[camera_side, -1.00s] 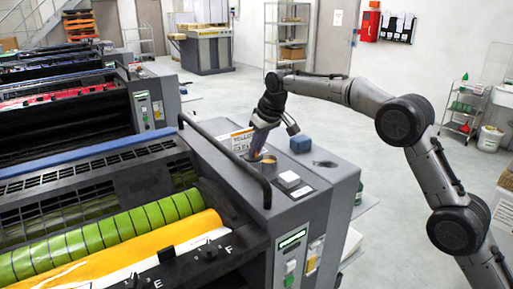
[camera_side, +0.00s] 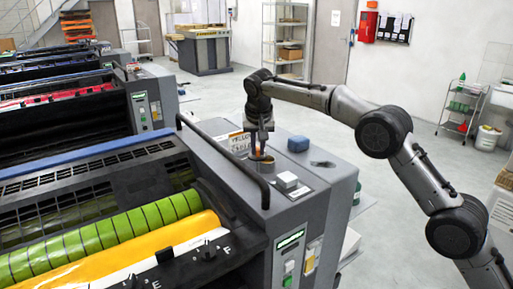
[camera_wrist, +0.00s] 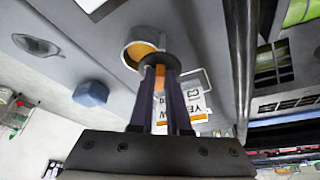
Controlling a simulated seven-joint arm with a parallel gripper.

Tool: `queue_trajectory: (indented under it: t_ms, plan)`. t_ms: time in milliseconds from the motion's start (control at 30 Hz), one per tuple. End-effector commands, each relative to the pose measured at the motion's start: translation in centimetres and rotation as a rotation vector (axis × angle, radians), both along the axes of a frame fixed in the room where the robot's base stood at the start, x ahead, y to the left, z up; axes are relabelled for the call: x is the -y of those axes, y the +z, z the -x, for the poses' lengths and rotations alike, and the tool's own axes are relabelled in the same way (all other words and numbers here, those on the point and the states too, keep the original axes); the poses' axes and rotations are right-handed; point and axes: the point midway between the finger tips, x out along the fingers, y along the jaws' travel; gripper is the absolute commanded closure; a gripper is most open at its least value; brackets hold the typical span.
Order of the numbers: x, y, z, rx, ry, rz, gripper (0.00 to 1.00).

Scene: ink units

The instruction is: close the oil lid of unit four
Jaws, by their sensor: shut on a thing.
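The nearest unit has yellow ink on its roller and a grey side housing. On the housing top is a round filler opening (camera_wrist: 138,49) with a pale rim and yellow-orange inside; it also shows in the side view (camera_side: 261,172). My gripper (camera_wrist: 161,72) is shut on the orange grip of a dark round lid (camera_wrist: 172,61). My gripper (camera_side: 261,152) points down in the side view, with the lid at the opening. In the wrist view the lid overlaps part of the opening, off its centre. I cannot tell whether lid and rim touch.
A black handrail (camera_side: 226,160) runs along the left side.

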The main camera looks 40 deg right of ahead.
Motion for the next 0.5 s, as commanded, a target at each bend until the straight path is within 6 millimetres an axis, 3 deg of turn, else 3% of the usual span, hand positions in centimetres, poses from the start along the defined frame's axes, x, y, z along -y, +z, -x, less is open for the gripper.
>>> queue_trajectory:
  t_ms: [500]
  plan:
    - [0.41,0.06,0.37,0.002,-0.382,-0.001,1.0]
